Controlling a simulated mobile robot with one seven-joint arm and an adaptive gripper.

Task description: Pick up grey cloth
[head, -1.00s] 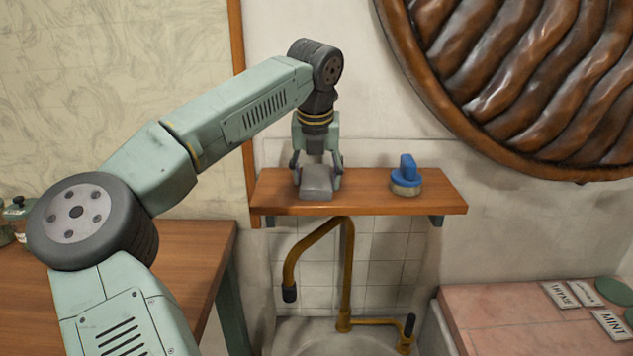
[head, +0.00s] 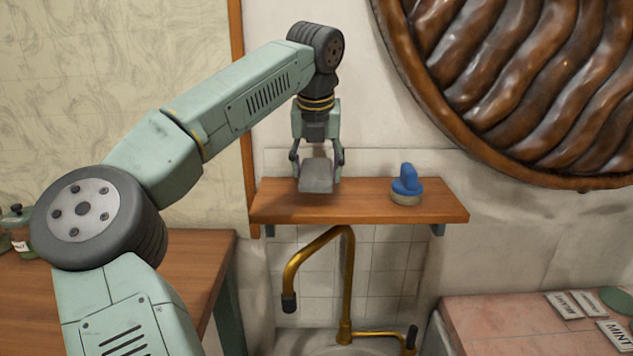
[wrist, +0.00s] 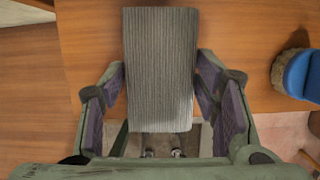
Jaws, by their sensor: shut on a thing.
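The grey cloth (head: 316,177) is a folded, ribbed block between the fingers of my gripper (head: 317,160). It appears to hang slightly above the wooden shelf (head: 365,212). In the wrist view the grey cloth (wrist: 160,65) is upright in the picture, with a finger pad of my gripper (wrist: 160,100) on each side of its lower half. My gripper is shut on it. The shelf (wrist: 235,40) shows behind and below the cloth.
A blue-handled scrubbing brush (head: 407,187) stands on the shelf to the right; it also shows at the right edge of the wrist view (wrist: 298,75). A brass tap (head: 347,280) is below the shelf. A large carved round panel (head: 530,90) hangs on the wall at upper right.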

